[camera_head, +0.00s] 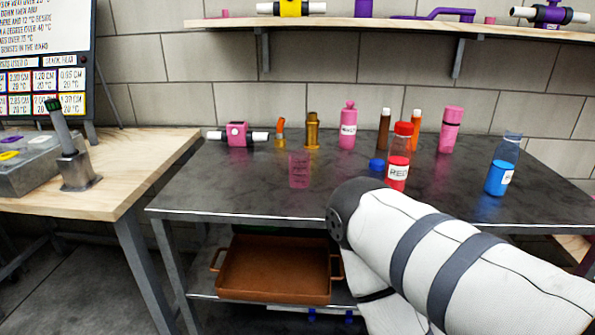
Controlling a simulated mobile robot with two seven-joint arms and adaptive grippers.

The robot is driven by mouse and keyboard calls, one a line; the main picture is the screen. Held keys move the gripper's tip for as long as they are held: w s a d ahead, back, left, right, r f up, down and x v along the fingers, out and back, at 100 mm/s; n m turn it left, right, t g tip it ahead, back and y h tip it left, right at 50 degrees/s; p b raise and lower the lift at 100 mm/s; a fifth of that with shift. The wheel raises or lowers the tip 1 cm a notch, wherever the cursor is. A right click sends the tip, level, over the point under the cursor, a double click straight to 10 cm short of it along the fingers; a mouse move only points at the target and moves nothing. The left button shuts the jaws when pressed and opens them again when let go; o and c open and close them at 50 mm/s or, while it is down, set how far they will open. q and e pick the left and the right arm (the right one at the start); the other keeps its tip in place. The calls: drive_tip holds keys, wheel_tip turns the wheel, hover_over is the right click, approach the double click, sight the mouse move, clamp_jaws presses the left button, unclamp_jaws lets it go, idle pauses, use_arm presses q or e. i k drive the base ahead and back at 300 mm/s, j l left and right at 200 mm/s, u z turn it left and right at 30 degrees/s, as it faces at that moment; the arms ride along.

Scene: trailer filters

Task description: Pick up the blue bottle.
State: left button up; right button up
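The blue bottle (497,178) stands upright on the right part of the dark table (235,195). It has a clear upper part, blue in its lower half, and a white label whose text is too small to read. My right arm (440,250) comes in from the lower right and covers part of the table's front edge, below and left of the blue bottle. Its gripper is out of view. My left arm and gripper do not show. Nothing visible touches the blue bottle.
A red-labelled bottle (398,165) stands left of the blue one, beside a small blue piece (377,164). Pink (348,128), brown and orange bottles stand behind. A pink cup (299,170) is nearer. A brown tray (275,268) is below; a shelf (360,27) is above.

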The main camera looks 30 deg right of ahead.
sight(506, 157)
drive_tip(key=k+j+z, duration=0.15)
drive_tip(key=z, duration=1.9)
